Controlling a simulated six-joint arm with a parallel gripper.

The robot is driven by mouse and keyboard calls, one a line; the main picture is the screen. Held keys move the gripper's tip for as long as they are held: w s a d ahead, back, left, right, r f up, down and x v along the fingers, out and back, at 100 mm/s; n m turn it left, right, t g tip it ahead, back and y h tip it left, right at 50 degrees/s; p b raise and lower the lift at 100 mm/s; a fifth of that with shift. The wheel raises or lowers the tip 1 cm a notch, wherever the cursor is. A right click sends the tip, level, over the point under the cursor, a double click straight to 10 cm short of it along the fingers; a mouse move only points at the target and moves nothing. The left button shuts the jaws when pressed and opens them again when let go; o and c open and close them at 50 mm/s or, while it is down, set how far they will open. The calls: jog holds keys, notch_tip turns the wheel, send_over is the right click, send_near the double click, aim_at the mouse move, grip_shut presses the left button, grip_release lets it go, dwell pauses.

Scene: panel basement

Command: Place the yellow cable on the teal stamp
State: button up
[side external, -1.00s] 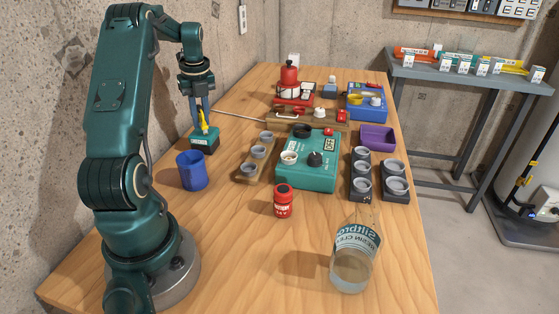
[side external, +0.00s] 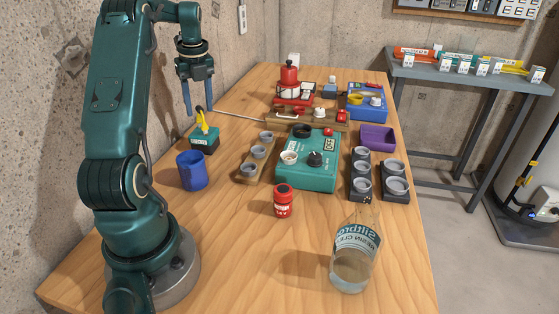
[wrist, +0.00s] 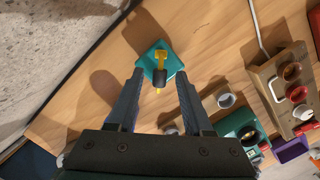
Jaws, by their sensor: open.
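The yellow cable (side external: 203,122), with a black end, rests on top of the teal stamp (side external: 205,141) at the left of the table. In the wrist view the cable (wrist: 160,57) lies across the teal stamp (wrist: 147,65), its black part over the near side of the stamp's top. My gripper (side external: 200,113) is open and empty above the stamp, its two blue fingers apart and clear of the cable. In the wrist view the fingers of my gripper (wrist: 158,80) stand on either side of the line to the stamp.
A blue cup (side external: 192,171) stands just in front of the stamp. A wooden holder with grey cups (side external: 248,172) and a teal box (side external: 308,170) are to the right. A red jar (side external: 283,202) and a glass bottle (side external: 352,262) stand nearer.

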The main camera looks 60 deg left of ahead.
aim_at(202, 111)
jog(key=r, duration=0.5)
jog(key=d+r, duration=0.1)
jog(key=r, duration=0.1)
jog(key=shift+r, duration=0.25)
jog(key=w+d+r+n+t, duration=0.15)
jog(key=d+n, duration=0.25)
jog(key=d, duration=0.6)
jog(key=w+d+r+n+t, duration=0.1)
jog(key=w+d+r+n, duration=0.25)
jog(key=d, duration=0.65)
jog(key=s+d+f+n+t+h, duration=0.1)
jog(key=s+d+f+n, duration=0.2)
jog(key=d, duration=0.4)
jog(key=s+d+f+n+t, duration=0.2)
jog(key=s+d+f+n, duration=0.2)
jog(key=s+d+n, duration=0.2)
jog(key=shift+s+d+f+n+h, duration=0.2)
jog(key=shift+d+f+n+h, duration=0.15)
jog(key=shift+d+n, duration=0.55)
